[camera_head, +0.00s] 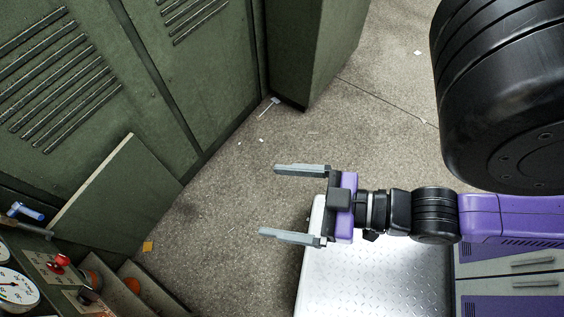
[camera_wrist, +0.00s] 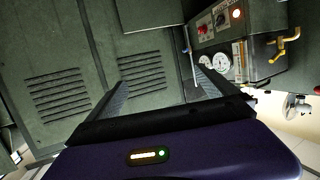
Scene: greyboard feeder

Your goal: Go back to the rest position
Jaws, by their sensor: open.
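My gripper (camera_head: 283,204) is in the middle of the head view, its two grey fingers apart and pointing left. It is open with nothing between the fingers. It hangs in the air over the left edge of a silver checkered deck and the concrete floor. In the wrist view my gripper (camera_wrist: 165,90) shows its two fingers spread toward a green cabinet (camera_wrist: 60,60) with louvred vents. No finger visibly touches anything. The same green cabinet (camera_head: 190,90) fills the upper left of the head view.
A control panel (camera_head: 50,268) with gauges, a red knob and a blue-handled lever stands at the lower left. It also shows in the wrist view (camera_wrist: 225,50). A tilted green panel (camera_head: 120,195) is beside it. The concrete floor (camera_head: 225,195) left of my gripper is mostly clear, with small scraps.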

